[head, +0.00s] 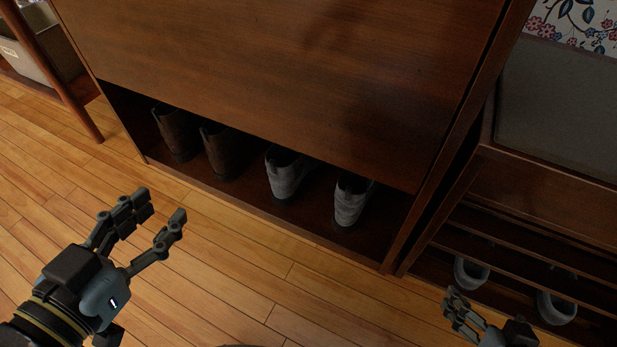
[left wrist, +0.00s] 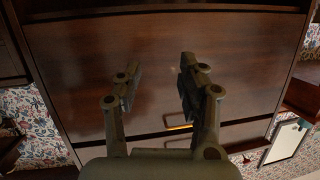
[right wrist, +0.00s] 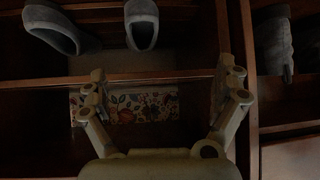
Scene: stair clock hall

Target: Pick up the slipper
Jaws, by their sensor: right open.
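Two grey slippers stand on the low rack under the bench at right: a left one (head: 470,272) and a right one (head: 556,308). In the right wrist view two grey slippers show at the top, one at the left (right wrist: 60,27) and one near the middle (right wrist: 142,24). My right gripper (head: 459,308) is open and empty, in front of the rack near the left slipper. In the right wrist view its fingers (right wrist: 160,92) are spread, with nothing between them. My left gripper (head: 160,215) is open and empty above the floor; it faces dark wood in the left wrist view (left wrist: 158,82).
A dark wooden cabinet (head: 270,65) holds a brown pair (head: 220,155) and a grey pair of shoes (head: 350,203) in its bottom opening. Its right side panel stands beside the bench. Rack slats (head: 530,250) run above the slippers. The wooden floor (head: 240,270) in front is clear.

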